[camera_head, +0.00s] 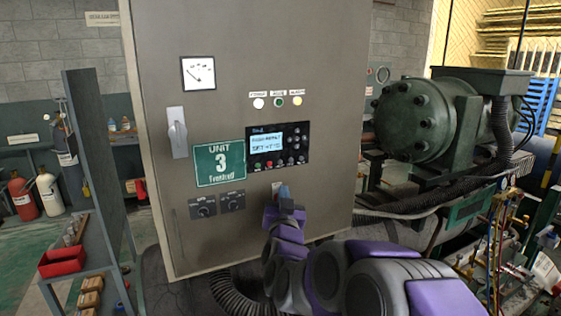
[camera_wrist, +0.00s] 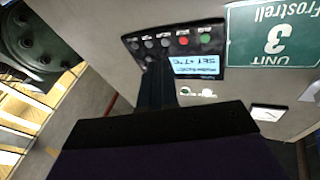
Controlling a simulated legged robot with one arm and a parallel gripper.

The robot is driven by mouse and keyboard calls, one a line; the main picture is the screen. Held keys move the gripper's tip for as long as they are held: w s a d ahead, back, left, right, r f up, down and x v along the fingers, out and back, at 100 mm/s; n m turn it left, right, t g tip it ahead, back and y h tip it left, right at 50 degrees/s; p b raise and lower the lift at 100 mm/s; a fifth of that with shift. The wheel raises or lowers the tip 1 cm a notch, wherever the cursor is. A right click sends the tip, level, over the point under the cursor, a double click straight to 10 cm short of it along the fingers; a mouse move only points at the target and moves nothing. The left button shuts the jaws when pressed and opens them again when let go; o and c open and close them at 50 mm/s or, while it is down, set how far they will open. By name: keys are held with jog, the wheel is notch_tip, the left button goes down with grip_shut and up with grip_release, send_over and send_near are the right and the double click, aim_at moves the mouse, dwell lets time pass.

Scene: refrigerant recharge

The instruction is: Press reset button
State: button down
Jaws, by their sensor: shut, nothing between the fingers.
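The black control panel (camera_head: 278,144) with a lit display (camera_head: 266,138) is on the front of the grey cabinet. A row of small buttons, among them a red one (camera_head: 269,164) and a green one, runs below the display. In the wrist view the panel is upside down, with the red button (camera_wrist: 183,40) beside the green button (camera_wrist: 205,38). The button labels are too small to read, so I cannot tell which is reset. My gripper (camera_head: 285,190) is shut and empty, just below the panel. In the wrist view its fingers (camera_wrist: 157,72) cover part of the panel; contact is unclear.
A green "Unit 3" sign (camera_head: 218,164), a lever switch (camera_head: 177,132), two knobs (camera_head: 218,204) and indicator lamps (camera_head: 278,101) are also on the cabinet. A green compressor (camera_head: 420,115) stands to the right. A shelf with a red bin (camera_head: 62,262) stands left.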

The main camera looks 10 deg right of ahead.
aim_at(280, 161)
jog(key=shift+d+r+m+t+h+p, duration=0.1)
jog(key=shift+d+r+m+t+h, duration=0.15)
jog(key=shift+d+r+m+h, duration=0.6)
jog(key=shift+d+r+m+t+h+p, duration=0.1)
jog(key=shift+d+r+m+t+h, duration=0.3)
jog(key=shift+h, duration=0.75)
jog(key=shift+d+r+m+t+h+p, duration=0.1)
jog(key=shift+d+r+m+h, duration=0.35)
jog(key=shift+d+h, duration=0.45)
jog(key=shift+a, duration=0.1)
jog(key=shift+w, duration=0.15)
jog(key=shift+w+a+p, duration=0.3)
jog(key=shift+w+a, duration=0.1)
jog(key=shift+w, duration=1)
jog(key=shift+w+a+p, duration=0.3)
jog(key=shift+w+a, duration=0.1)
jog(key=shift+w, duration=0.95)
jog(key=shift+w+a+p, duration=0.3)
jog(key=shift+w+a, duration=0.1)
jog(key=shift+w, duration=1)
jog(key=shift+w, duration=0.1)
jog(key=shift+w, duration=0.25)
